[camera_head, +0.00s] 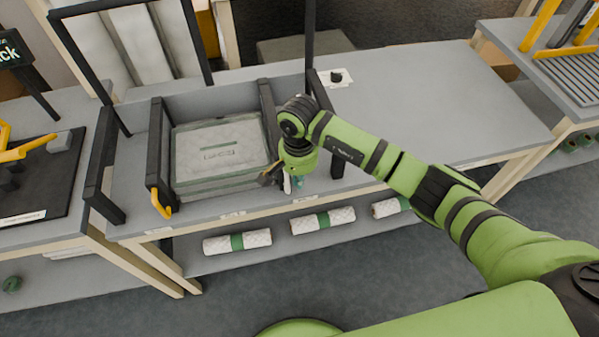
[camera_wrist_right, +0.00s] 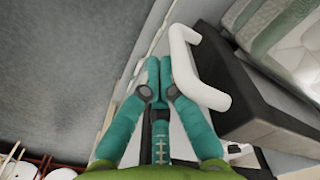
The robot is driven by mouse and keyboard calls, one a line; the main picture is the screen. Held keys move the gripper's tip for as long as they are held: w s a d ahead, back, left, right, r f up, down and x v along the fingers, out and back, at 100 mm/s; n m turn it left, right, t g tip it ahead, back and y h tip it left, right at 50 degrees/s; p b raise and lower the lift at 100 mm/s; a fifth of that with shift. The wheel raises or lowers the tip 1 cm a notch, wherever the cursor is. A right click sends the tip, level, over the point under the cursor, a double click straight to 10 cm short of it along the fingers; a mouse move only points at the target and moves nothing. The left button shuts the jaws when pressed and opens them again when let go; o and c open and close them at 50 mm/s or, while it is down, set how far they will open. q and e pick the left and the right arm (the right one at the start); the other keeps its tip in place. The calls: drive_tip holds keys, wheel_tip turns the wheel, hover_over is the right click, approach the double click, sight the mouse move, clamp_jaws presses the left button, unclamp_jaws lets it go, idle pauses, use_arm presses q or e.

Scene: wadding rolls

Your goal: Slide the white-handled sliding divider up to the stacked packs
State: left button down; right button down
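The white-handled sliding divider is a dark upright panel (camera_head: 267,104) along the right side of the stacked packs (camera_head: 219,146). The packs are pale, quilted and clear-wrapped, and lie in the bay. My right gripper (camera_head: 285,182) is at the divider's front end, low by the table's front edge, and partly hides it. In the right wrist view the white handle (camera_wrist_right: 197,68) stands out from the dark panel (camera_wrist_right: 262,108). The teal fingers (camera_wrist_right: 163,80) are together just left of the handle, with nothing visible between them. The packs show at upper right. My left gripper is out of view.
A dark panel with a yellow handle (camera_head: 161,204) stands left of the packs. Dark frame posts (camera_head: 310,45) rise around the bay. White rolls with green bands (camera_head: 237,242) lie on the lower shelf. The tabletop at right (camera_head: 430,105) is mostly clear.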

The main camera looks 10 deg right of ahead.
drive_tip(key=shift+d, duration=0.1)
drive_tip(key=shift+d+r, duration=0.1)
drive_tip(key=shift+d, duration=1.05)
wheel_tip(320, 180, up, 9)
drive_tip(key=p, duration=0.4)
drive_tip(key=shift+p, duration=0.4)
